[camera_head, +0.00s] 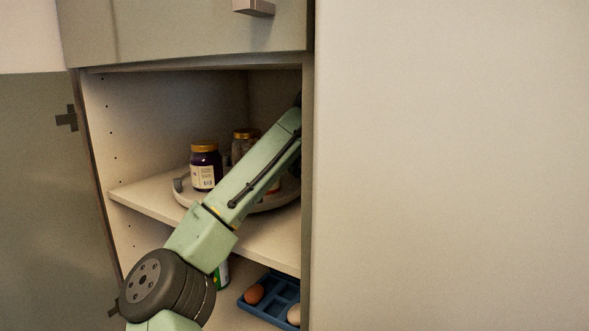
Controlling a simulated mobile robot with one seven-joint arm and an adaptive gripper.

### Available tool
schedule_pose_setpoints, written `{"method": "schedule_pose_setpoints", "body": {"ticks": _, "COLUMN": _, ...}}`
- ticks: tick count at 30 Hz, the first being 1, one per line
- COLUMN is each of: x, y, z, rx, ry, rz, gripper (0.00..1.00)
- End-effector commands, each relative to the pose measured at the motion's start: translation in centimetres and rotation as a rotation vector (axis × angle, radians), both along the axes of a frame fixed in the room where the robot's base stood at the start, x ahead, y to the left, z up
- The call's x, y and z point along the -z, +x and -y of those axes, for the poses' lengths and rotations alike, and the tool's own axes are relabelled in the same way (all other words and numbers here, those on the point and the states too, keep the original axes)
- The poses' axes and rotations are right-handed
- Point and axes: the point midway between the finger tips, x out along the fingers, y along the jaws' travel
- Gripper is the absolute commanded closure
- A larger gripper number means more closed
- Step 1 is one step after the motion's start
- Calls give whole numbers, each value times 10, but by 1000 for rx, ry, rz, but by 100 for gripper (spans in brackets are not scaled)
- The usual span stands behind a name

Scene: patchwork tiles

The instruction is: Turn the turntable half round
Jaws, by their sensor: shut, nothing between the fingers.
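The turntable (183,196) is a round grey tray with a raised rim on the cabinet's upper shelf. A grey knob-like part (178,184) stands at its left edge. A dark jar with a gold lid and a pale label (206,170) stands on its left side. A second gold-lidded jar (243,143) stands behind it, partly hidden by my arm. My green arm crosses in front of the turntable and hides much of its middle and right. My gripper is out of sight, beyond the arm's far end at the cabinet's right edge.
The shelf (140,202) is bare at its front left. Below it, a blue egg tray (260,308) holds eggs, and a green item (221,273) shows behind my arm. An open door (35,200) stands left; a large pale panel (450,170) fills the right.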

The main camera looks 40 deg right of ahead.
Motion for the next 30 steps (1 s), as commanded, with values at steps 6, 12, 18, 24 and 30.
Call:
{"method": "schedule_pose_setpoints", "body": {"ticks": 6, "x": 0, "y": 16, "z": 16, "rx": -96, "ry": 1, "rz": 0, "gripper": 100}}
{"method": "schedule_pose_setpoints", "body": {"ticks": 12, "x": 0, "y": 28, "z": 22, "rx": -187, "ry": 1, "rz": 1, "gripper": 100}}
{"method": "schedule_pose_setpoints", "body": {"ticks": 18, "x": 0, "y": 38, "z": 24, "rx": -263, "ry": 1, "rz": -1, "gripper": 100}}
{"method": "schedule_pose_setpoints", "body": {"ticks": 24, "x": 0, "y": 45, "z": 25, "rx": -314, "ry": 0, "rz": 1, "gripper": 100}}
{"method": "schedule_pose_setpoints", "body": {"ticks": 30, "x": 0, "y": 48, "z": 26, "rx": -342, "ry": 1, "rz": 0, "gripper": 100}}
